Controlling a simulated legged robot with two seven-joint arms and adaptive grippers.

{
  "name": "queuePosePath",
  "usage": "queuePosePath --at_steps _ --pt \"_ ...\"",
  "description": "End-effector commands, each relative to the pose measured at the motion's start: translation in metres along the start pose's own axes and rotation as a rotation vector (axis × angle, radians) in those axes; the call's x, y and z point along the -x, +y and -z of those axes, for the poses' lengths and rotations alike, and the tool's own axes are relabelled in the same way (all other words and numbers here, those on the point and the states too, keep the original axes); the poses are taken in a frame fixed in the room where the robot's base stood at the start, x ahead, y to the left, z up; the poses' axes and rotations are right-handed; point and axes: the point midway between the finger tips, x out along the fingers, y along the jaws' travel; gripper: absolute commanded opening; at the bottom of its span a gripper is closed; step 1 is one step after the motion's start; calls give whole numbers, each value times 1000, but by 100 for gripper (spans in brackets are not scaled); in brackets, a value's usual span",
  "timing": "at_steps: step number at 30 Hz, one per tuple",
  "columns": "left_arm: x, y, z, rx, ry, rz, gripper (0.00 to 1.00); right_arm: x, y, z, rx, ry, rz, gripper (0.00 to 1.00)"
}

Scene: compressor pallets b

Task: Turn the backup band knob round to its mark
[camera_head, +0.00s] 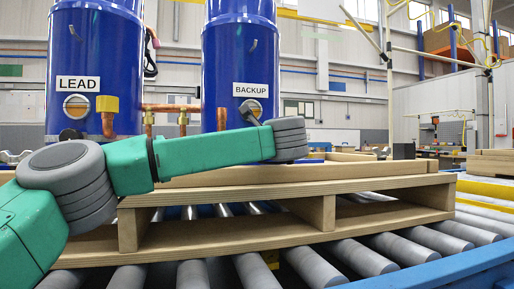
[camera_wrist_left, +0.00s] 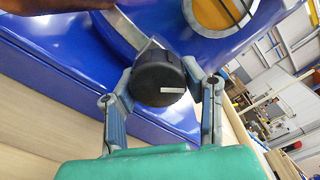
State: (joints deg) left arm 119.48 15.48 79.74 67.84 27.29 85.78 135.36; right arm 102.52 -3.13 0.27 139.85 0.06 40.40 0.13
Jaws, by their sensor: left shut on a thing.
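The blue backup compressor (camera_head: 240,60) carries a white BACKUP label (camera_head: 250,90) and stands on the wooden pallet (camera_head: 290,190). The black round knob (camera_wrist_left: 160,78) shows in the left wrist view with a short white mark on its face, in front of the blue shell. A metal strip lies behind it. My left gripper (camera_wrist_left: 161,86) is shut on the knob, one finger on each side. In the head view my green arm reaches in from the left to the foot of the backup compressor; its fingers and the knob are hidden there. My right gripper is not in view.
The blue lead compressor (camera_head: 95,50) with a LEAD label stands at the left. Copper pipes (camera_head: 170,107) run between the two compressors. The pallet rests on a roller conveyor (camera_head: 310,262) with a blue rail (camera_head: 440,275). A yellow strip (camera_head: 485,190) lies at the right.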

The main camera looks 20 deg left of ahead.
Motion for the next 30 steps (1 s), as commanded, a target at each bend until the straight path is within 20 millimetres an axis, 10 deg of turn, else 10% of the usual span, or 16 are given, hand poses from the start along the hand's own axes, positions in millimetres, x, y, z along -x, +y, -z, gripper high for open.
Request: queuePosePath --at_steps 30 --pt "-1 2 2 658 -3 -9 8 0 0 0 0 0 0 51"
